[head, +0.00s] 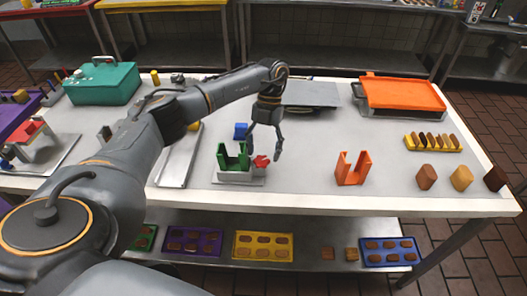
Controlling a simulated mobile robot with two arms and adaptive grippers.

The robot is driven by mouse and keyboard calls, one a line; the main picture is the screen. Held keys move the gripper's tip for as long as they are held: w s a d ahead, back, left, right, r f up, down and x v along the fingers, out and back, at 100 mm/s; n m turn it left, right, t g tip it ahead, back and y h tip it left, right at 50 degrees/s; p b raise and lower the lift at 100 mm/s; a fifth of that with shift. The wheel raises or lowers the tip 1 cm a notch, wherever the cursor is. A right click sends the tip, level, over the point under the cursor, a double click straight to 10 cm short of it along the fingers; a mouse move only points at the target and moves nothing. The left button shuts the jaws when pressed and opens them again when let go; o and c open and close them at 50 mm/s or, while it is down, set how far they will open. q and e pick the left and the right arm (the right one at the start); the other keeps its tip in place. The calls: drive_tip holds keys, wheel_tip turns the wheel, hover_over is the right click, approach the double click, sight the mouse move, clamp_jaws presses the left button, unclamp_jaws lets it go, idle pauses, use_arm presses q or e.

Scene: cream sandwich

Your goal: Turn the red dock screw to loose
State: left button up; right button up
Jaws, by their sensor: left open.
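The red dock screw (261,161) sticks out at the right side of a small dock on the white table. The dock has a grey base (238,176) and holds a green U-shaped piece (232,156). My left gripper (265,153) is open and points down over the screw. Its fingers are spread on either side, the right finger just right of the screw. Whether a finger touches the screw I cannot tell. My right gripper is out of view.
An orange U-shaped holder (352,170) stands to the right. A blue block (240,131) is behind the dock. An orange-lidded press (400,94), a yellow tray (432,143) and brown slices (426,177) are at right. A teal toolbox (102,82) is back left. The table front between is clear.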

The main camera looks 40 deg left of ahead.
use_arm(q)
drive_tip(key=v, duration=0.7)
drive_tip(key=shift+d+r, duration=0.1)
drive_tip(key=shift+d, duration=0.05)
drive_tip(key=m+t+y+b, duration=0.1)
drive_tip(key=m+t+b, duration=0.25)
drive_tip(key=m, duration=1.45)
approach(261, 161)
drive_tip(key=shift+t, duration=0.45)
drive_tip(key=f+p, duration=0.1)
drive_tip(key=f, duration=0.3)
drive_tip(key=f+p, duration=0.2)
drive_tip(key=f, duration=0.2)
drive_tip(key=shift+s+d, duration=0.15)
drive_tip(key=shift+s, duration=0.1)
drive_tip(key=shift+c, duration=0.4)
drive_tip(key=c, duration=1.1)
